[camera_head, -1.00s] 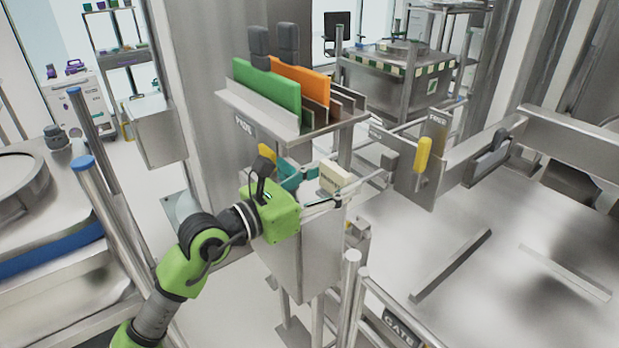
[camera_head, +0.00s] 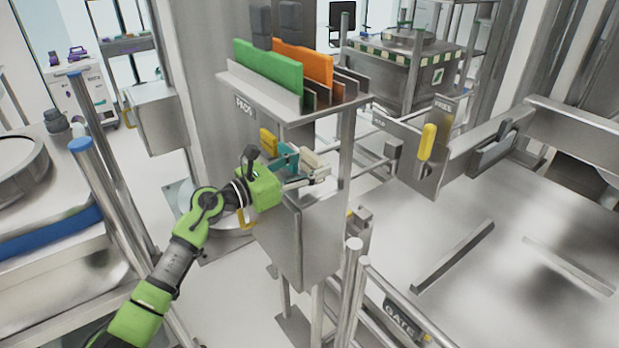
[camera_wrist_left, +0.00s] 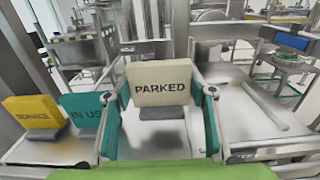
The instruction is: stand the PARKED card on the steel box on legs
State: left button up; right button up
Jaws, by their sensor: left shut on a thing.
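The cream PARKED card (camera_wrist_left: 160,83) faces the left wrist view with its lettering upright, on a dark grey foot. It also shows in the head view (camera_head: 312,161). My left gripper (camera_head: 306,178) is shut on it, with one teal finger at each side in the wrist view. The card is over the top of the steel box on legs (camera_head: 310,240). I cannot tell whether its foot touches the top. A yellow SERVICE card (camera_wrist_left: 35,112) and a teal IN USE card (camera_wrist_left: 88,115) stand to its left. My right gripper is not in view.
A shelf marked PADS (camera_head: 285,110) holds a green pad (camera_head: 268,68) and an orange pad (camera_head: 303,65) above the box. A yellow handle (camera_head: 427,142) is to the right.

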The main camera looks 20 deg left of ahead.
pick_arm(q)
notch_tip(320, 180, down, 2)
jog(key=shift+w+f, duration=0.15)
jog(key=shift+f, duration=0.05)
jog(key=shift+f+p, duration=0.3)
jog(key=shift+f, duration=0.2)
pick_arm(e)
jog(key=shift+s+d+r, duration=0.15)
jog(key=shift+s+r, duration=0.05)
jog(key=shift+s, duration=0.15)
pick_arm(q)
jog(key=shift+a, duration=0.1)
jog(key=shift+f, duration=0.1)
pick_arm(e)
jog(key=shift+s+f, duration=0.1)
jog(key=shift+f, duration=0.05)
pick_arm(q)
jog(key=o, duration=0.7)
jog(key=shift+f, duration=0.1)
jog(key=shift+o, duration=0.9)
